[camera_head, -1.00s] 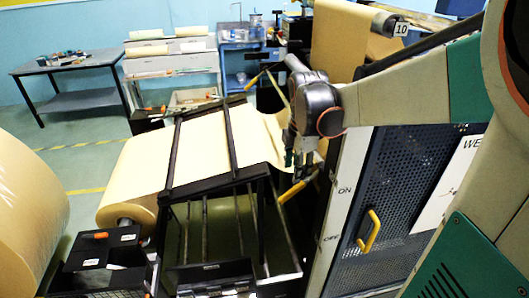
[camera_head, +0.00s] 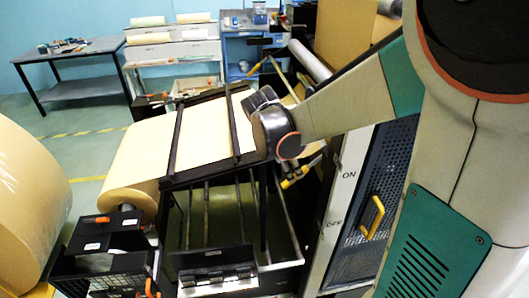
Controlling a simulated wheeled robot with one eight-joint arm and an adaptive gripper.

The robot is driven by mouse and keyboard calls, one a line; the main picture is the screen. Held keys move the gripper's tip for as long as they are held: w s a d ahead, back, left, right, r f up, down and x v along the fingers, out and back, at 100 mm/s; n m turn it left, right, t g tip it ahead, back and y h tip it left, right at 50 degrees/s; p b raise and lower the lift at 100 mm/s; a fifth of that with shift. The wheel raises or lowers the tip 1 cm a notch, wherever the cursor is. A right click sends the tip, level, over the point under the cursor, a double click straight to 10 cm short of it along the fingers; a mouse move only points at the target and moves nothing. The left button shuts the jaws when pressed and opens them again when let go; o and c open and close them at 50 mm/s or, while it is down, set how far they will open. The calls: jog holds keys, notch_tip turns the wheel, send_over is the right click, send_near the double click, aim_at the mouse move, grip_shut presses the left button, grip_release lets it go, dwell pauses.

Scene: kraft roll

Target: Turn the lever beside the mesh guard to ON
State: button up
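The lever (camera_head: 297,179) has a yellow grip and projects to the left from the edge of a pale panel (camera_head: 343,195). The panel is marked ON above and OFF below. The lever's grip slopes down to the left, its outer end lowest. The mesh guard (camera_head: 396,160) is a dark perforated panel to the right, with its own yellow handle (camera_head: 372,217). My gripper (camera_head: 304,166) is mostly hidden behind my dark wrist, and only small parts show close to the lever's grip. I cannot tell whether it touches the lever or how far its fingers are apart.
A kraft roll (camera_head: 138,165) feeds a sheet across a black frame (camera_head: 215,178) left of the lever. Black bins (camera_head: 105,240) stand at the lower left, beside a larger roll (camera_head: 25,190). A grey table (camera_head: 75,62) stands at the back left. Floor shows between.

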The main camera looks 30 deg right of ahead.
aim_at(294, 175)
jog(key=b+x, duration=0.1)
jog(key=x, duration=0.5)
jog(key=shift+f, duration=0.2)
grip_shut()
